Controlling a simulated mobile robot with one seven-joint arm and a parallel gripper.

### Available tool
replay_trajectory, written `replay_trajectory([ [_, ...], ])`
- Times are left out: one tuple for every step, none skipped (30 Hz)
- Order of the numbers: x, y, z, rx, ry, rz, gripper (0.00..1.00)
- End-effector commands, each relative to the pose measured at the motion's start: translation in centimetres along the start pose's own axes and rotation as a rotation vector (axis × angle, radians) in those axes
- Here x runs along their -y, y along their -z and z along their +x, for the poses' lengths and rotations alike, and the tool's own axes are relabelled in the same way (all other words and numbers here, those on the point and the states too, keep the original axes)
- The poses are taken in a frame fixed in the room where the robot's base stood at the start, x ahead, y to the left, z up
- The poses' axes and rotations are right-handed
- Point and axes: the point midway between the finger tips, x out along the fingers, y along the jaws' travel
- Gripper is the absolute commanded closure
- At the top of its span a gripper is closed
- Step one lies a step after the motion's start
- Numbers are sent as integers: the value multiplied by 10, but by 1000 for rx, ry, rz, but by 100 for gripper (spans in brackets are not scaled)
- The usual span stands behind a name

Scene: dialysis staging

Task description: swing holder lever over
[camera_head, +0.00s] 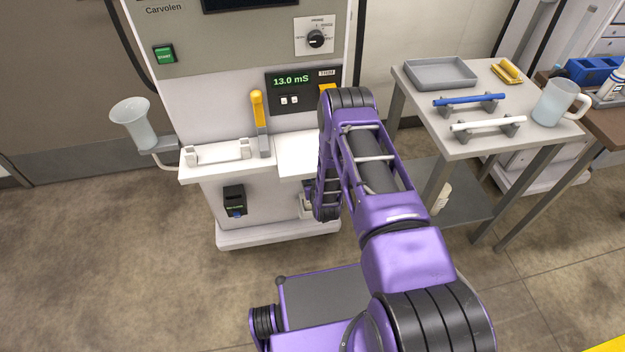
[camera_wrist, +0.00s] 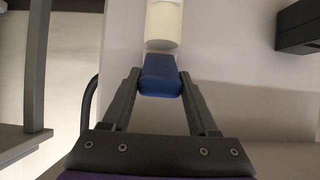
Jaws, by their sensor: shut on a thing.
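A yellow-handled lever (camera_head: 257,108) stands upright on the white machine, beside the ledge with two small white clips (camera_head: 218,152). My gripper (camera_wrist: 160,84) shows in the wrist view with its two dark fingers closed on a blue block (camera_wrist: 160,72). A white cylindrical piece (camera_wrist: 164,25) adjoins the block at the far end. I cannot tell which of these the task calls the holder lever. In the head view my purple arm reaches down at the machine's front right, and my fingertips are hidden behind it. A pale fixture (camera_head: 305,204) partly shows beside the arm there.
A black port with a blue part (camera_head: 235,202) is on the machine's lower front. A funnel-like cup (camera_head: 133,122) sticks out at the left. A metal table (camera_head: 475,140) at right bears a grey tray (camera_head: 440,73), blue and white rods and a jug (camera_head: 555,102).

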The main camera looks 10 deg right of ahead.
Motion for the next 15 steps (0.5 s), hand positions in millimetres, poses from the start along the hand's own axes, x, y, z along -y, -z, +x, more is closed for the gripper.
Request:
replay_trajectory([
  [0,0,0,0,0,0,100],
  [0,0,0,0,0,0,100],
  [0,0,0,0,0,0,100],
  [0,0,0,0,0,0,100],
  [0,0,0,0,0,0,100],
  [0,0,0,0,0,0,100],
  [0,0,0,-1,0,0,100],
  [0,0,0,-1,0,0,100],
  [0,0,0,-1,0,0,35],
  [0,0,0,-1,0,0,29],
  [0,0,0,-1,0,0,24],
  [0,0,0,-1,0,0,17],
  [0,0,0,-1,0,0,11],
  [0,0,0,-1,0,0,10],
  [0,0,0,-1,0,0,10],
])
